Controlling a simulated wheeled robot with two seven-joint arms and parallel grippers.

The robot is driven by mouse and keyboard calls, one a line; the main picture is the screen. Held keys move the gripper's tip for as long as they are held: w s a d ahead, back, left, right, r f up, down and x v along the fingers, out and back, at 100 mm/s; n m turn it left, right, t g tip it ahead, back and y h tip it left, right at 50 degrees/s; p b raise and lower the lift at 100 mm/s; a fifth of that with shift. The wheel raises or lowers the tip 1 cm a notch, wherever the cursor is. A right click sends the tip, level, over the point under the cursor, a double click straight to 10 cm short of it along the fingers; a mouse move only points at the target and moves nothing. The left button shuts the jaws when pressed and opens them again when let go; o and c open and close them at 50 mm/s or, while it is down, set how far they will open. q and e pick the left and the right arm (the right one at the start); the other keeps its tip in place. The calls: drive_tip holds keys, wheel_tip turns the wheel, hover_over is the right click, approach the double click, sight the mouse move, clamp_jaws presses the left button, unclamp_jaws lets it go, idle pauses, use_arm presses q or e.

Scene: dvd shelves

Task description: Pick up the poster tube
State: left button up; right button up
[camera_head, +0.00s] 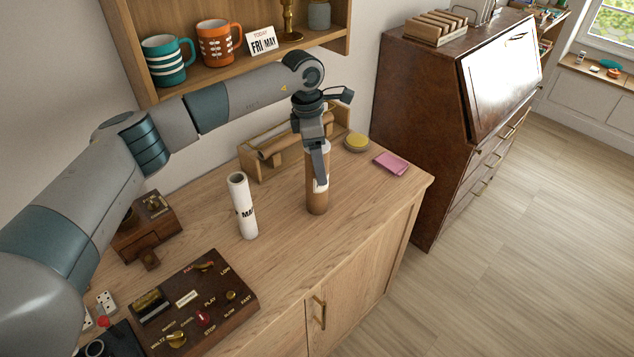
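The poster tube (317,202) is a brown cardboard cylinder with a white label. It stands upright on the wooden cabinet top, right of the middle. My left gripper (320,180) points down over it from above, with one finger along the tube's near side, covering part of the label. The other finger is hidden, so I cannot tell whether the gripper is closed on the tube. The tube's base appears to rest on the wood. My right gripper is out of view.
Behind the tube is a wooden rack (262,160) holding a brown roll. A dark control box (196,299) is front left. A shelf with mugs (219,42) hangs above.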

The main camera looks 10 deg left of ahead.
sight(329, 146)
use_arm(q)
drive_tip(key=c, duration=1.4)
drive_tip(key=shift+r, duration=0.15)
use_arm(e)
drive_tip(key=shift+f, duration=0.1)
use_arm(q)
drive_tip(key=shift+r+b, duration=0.9)
drive_tip(key=shift+r, duration=0.25)
drive_tip(key=d+r+b, duration=0.1)
drive_tip(key=s+d+r+b, duration=0.1)
drive_tip(key=shift+d+r, duration=0.25)
drive_tip(key=shift+r, duration=0.15)
drive_tip(key=shift+s+d+r+b, duration=0.5)
drive_tip(key=shift+d+r, duration=0.45)
drive_tip(key=shift+d, duration=0.45)
drive_tip(key=shift+s+d+r+b, duration=0.5)
drive_tip(key=shift+d+r, duration=0.45)
drive_tip(key=shift+d, duration=0.5)
drive_tip(key=shift+s+d+r+b, duration=0.5)
drive_tip(key=shift+d+r, duration=0.45)
drive_tip(key=shift+d, duration=0.45)
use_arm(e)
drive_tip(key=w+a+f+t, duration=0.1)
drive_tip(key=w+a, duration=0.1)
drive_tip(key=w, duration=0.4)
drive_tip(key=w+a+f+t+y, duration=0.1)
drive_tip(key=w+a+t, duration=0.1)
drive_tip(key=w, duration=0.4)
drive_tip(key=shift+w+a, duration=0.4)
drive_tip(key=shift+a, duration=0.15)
